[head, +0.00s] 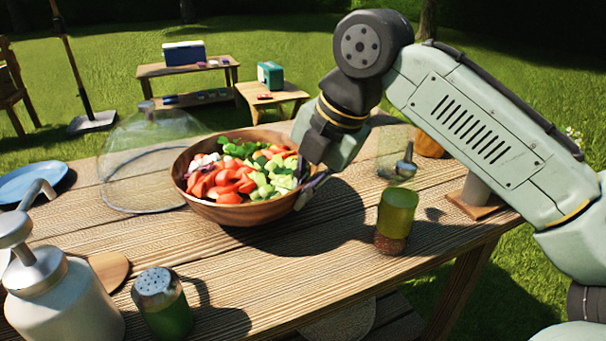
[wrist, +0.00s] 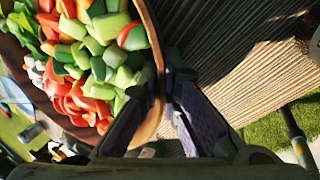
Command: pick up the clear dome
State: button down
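The clear dome (head: 150,135) stands on the table at the left, just beyond and left of the wooden bowl (head: 240,213). It is see-through, with a grey knob on top and a thin rim. The bowl holds chopped red, green and white vegetables (head: 238,178). My gripper (head: 308,192) is at the bowl's right rim, well right of the dome. In the wrist view, the fingers (wrist: 165,88) straddle the rim of the bowl (wrist: 152,45) and look closed on it. Whether the bowl touches the table is unclear.
A blue plate (head: 32,182) lies at the left. A metal pump bottle (head: 62,295) and a green shaker (head: 162,305) stand at the front left. A yellow-green glass (head: 396,215) is right of the bowl. The wooden table (head: 270,290) is clear at front centre.

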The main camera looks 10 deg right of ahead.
dwell(0.3)
jog(key=c, duration=2.2)
grip_release()
jog(key=shift+f, duration=0.1)
jog(key=o, duration=0.4)
